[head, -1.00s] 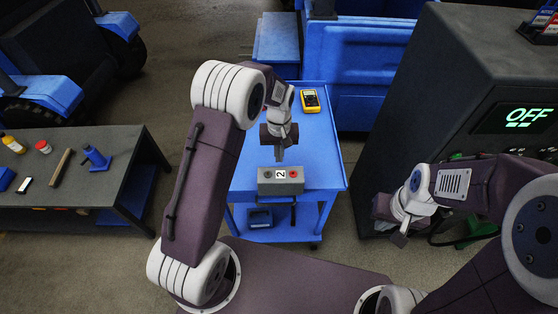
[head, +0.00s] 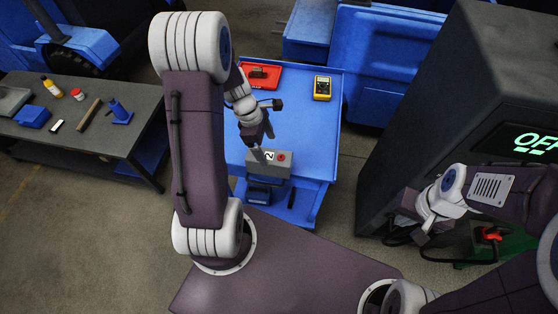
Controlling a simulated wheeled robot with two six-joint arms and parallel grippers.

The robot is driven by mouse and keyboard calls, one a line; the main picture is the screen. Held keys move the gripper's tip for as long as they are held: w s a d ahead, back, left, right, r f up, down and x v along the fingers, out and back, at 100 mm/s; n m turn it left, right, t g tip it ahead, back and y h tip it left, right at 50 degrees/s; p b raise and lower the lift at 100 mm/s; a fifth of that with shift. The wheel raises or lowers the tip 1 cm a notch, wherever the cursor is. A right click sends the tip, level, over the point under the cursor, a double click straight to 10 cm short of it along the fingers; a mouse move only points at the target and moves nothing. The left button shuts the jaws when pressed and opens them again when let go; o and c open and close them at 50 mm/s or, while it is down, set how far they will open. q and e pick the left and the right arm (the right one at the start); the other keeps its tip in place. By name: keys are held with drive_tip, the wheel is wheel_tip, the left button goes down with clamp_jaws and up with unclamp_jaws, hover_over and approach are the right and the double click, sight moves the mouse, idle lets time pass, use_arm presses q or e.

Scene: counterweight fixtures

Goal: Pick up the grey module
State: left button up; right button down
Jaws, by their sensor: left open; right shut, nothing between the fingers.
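My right gripper (head: 421,238) is shut and empty, off to the right by the dark cabinet.
A red tray (head: 262,83) and a yellow multimeter (head: 322,88) are at the cart's far end. The dark cabinet (head: 430,130) with a lit OFF display stands at right. A dark workbench (head: 100,140) with small items stands at left.

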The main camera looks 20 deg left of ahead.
sight(270, 155)
use_arm(q)
drive_tip(key=x, duration=0.3)
drive_tip(key=shift+s+a+f+b, duration=0.2)
drive_tip(key=shift+a+f+b, duration=0.05)
drive_tip(key=shift+f+b, duration=0.1)
drive_tip(key=shift+w+d+f, duration=0.2)
drive_tip(key=shift+d+f, duration=0.05)
drive_tip(key=shift+f, duration=0.15)
drive_tip(key=x, duration=0.1)
drive_tip(key=b+x, duration=0.1)
drive_tip(key=x, duration=0.2)
drive_tip(key=shift+s+a+f, duration=0.2)
drive_tip(key=shift+s+f, duration=0.05)
drive_tip(key=shift+f, duration=0.1)
drive_tip(key=shift+d, duration=0.1)
drive_tip(key=shift+w+r, duration=0.1)
drive_tip(key=shift+r, duration=0.05)
clamp_jaws()
